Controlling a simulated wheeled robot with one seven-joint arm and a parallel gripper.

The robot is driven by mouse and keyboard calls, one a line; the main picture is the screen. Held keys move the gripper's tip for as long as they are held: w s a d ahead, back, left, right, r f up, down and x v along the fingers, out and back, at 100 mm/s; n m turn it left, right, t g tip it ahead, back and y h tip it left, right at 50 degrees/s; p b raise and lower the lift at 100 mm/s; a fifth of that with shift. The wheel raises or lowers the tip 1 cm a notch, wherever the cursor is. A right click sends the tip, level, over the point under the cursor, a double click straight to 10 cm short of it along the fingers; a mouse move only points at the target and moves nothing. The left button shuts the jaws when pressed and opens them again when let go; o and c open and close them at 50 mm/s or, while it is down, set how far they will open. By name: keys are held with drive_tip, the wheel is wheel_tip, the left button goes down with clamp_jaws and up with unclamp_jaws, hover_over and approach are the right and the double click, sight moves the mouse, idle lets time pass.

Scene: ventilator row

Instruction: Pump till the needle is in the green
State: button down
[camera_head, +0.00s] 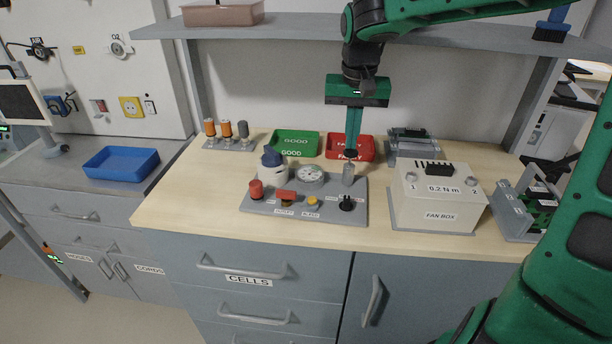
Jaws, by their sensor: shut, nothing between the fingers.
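A grey test plate (330,215) lies on the bench. It carries a round white gauge (311,174), whose needle and coloured zones are too small to read. Right of the gauge stands a grey upright cylinder (348,176), apparently the pump. My gripper (350,153) points down directly over this cylinder, its fingers shut and empty. Dark tips are at the cylinder's top; I cannot tell whether they touch it. The plate also bears a white canister with a dark blue cap (272,163), a red knob (256,190), a red block (286,196), a yellow button (312,203) and a black knob (346,203).
Behind the plate are a green GOOD tray (296,142) and a red tray (338,148). A white FAN BOX (438,200) stands to the right. Orange and grey cylinders (226,130) stand at left. A shelf (270,29) spans above, close to my arm.

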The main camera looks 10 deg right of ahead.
drive_tip(key=shift+f, duration=0.15)
drive_tip(key=shift+f, duration=0.3)
drive_tip(key=shift+r, duration=0.45)
drive_tip(key=shift+w+r, duration=0.1)
drive_tip(key=shift+r, duration=1.9)
